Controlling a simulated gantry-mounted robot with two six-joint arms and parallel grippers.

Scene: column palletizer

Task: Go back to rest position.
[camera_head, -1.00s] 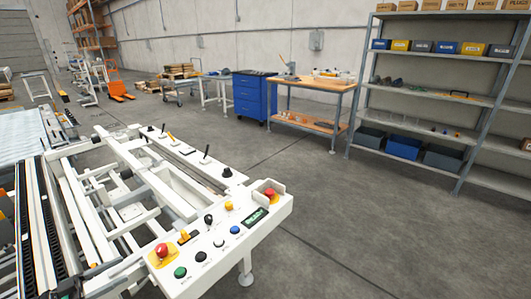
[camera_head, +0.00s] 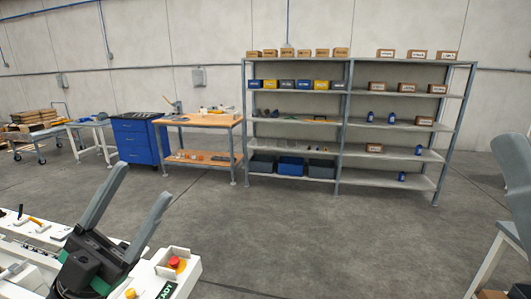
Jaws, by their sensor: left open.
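My left gripper (camera_head: 145,180) is in the lower left of the head view. Its two grey fingers point up and stand well apart, with nothing between them. Its dark body is in front of the white control panel (camera_head: 187,271) and hides part of it.
A shelf rack (camera_head: 342,130) with boxes and bins stands at the back. Left of it are a workbench (camera_head: 205,122) and a blue drawer cabinet (camera_head: 137,143). A grey and white thing (camera_head: 515,165) is cut off at the right edge. The middle floor is clear.

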